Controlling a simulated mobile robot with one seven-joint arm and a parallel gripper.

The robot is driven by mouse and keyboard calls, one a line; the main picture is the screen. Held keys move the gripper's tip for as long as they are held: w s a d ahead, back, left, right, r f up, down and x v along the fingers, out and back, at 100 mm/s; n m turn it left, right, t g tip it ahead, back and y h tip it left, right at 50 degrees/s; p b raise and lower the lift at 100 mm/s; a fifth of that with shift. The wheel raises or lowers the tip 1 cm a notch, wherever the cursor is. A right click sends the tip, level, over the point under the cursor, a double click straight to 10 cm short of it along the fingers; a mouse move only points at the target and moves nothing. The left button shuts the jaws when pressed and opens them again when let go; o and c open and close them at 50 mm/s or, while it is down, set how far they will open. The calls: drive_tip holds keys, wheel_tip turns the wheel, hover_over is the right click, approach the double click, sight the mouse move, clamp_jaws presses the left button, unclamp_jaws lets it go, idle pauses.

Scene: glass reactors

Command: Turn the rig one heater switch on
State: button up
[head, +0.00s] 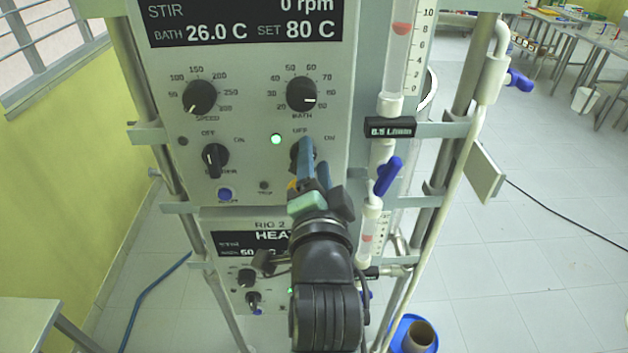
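The upper panel (235,110) is a pale box whose display (250,22) reads STIR 0 rpm, BATH 26.0 C and SET 80 C. The heater switch (296,151) is a dark knob below the BATH dial, with OFF and ON marks above it. My gripper (305,150) reaches up from below, its blue fingers in front of the switch and covering most of it. The fingertips are at or very near the knob; contact, finger spacing and the knob's pointer are hidden. A green lamp (276,139) is lit just left of the switch.
A flowmeter (396,50) and blue-handled valve (388,176) stand close right of my gripper. The RIG 2 panel (225,270) is below. Metal posts flank the rig.

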drive_tip(key=s, duration=1.2)
drive_tip(key=shift+s+a+p, duration=0.15)
drive_tip(key=shift+s+p, duration=0.2)
